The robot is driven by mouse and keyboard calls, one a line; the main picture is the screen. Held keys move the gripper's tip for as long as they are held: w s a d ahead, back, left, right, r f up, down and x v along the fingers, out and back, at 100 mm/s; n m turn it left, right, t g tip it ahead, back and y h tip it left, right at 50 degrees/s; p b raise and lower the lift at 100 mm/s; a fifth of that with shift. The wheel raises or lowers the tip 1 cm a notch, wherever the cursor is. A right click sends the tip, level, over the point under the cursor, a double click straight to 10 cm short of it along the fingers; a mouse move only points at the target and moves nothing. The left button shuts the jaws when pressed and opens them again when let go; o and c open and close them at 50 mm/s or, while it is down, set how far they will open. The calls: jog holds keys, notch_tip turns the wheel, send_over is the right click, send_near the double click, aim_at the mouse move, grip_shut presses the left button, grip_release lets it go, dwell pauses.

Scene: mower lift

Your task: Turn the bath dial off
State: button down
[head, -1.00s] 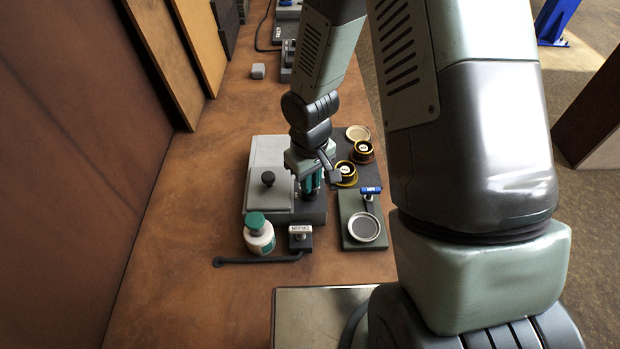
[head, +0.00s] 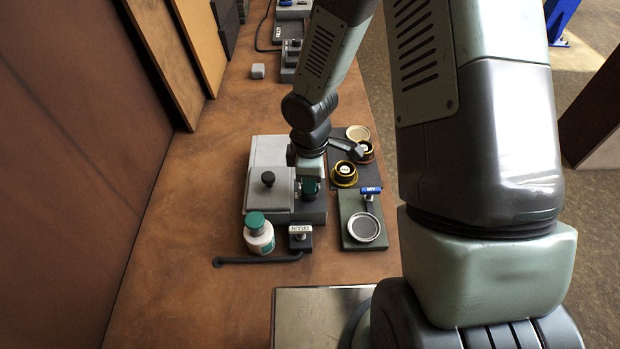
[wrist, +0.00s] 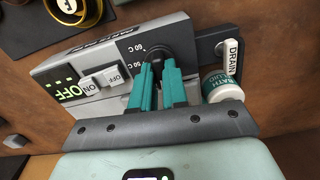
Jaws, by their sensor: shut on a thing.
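The grey bath (head: 268,155) with a black-knobbed lid (head: 268,190) stands on the bench in the head view. In the wrist view its front panel (wrist: 75,70) carries the black dial (wrist: 183,50), with temperature marks beside it. My gripper (wrist: 163,68) has its teal fingers shut on the dial; it also shows at the bath's front right in the head view (head: 312,186). The fingers hide part of the dial, and I cannot tell where it points. A green-lit display (wrist: 68,92) reads OFF, next to the ON button (wrist: 89,85) and the OFF button (wrist: 113,75).
A white bottle with a green cap (head: 258,235) and the drain block (head: 300,238) with its dark hose stand close in front of the bath. A green plate with a blue-handled part (head: 371,190) and dark-gold round pieces (head: 345,173) lie to the right. The bench at left is clear.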

jog(key=shift+n, duration=0.7)
jog(key=c, duration=1.1)
grip_release()
jog(key=shift+c, duration=0.2)
notch_tip(320, 180, up, 11)
notch_tip(320, 180, up, 11)
dwell(1.5)
